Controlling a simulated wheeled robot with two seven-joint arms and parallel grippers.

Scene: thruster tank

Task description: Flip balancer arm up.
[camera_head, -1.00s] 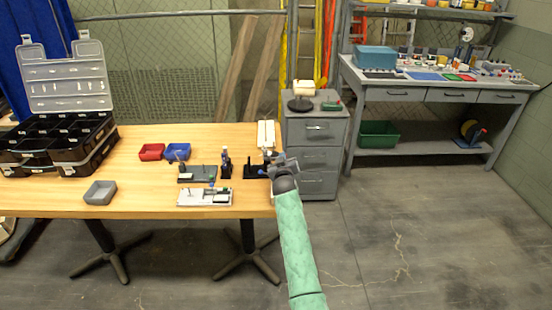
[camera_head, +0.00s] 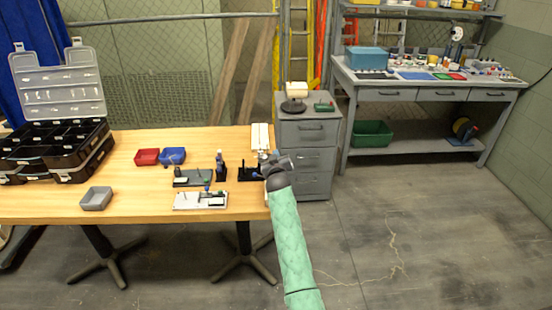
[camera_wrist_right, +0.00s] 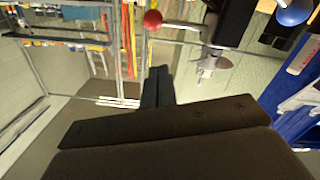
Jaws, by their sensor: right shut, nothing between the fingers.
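My right gripper (camera_head: 268,160) is at the right edge of the wooden table, beside the small black stand (camera_head: 249,174), which I take to be the balancer. In the right wrist view my dark fingers (camera_wrist_right: 158,86) are together and empty. Just beyond them is a red ball (camera_wrist_right: 152,19) on a thin metal rod, apart from the fingertips. A grey bladed part (camera_wrist_right: 207,65) and a dark bar (camera_wrist_right: 234,22) are near it. Which part is the balancer arm I cannot tell for certain. My left gripper is not in view.
On the table are a grey fixture (camera_head: 193,178), a white fixture (camera_head: 200,201), a red bin (camera_head: 147,157), a blue bin (camera_head: 172,155), a grey tray (camera_head: 96,198) and an open organizer case (camera_head: 60,150). A grey drawer cabinet (camera_head: 308,132) stands behind the table's right end.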

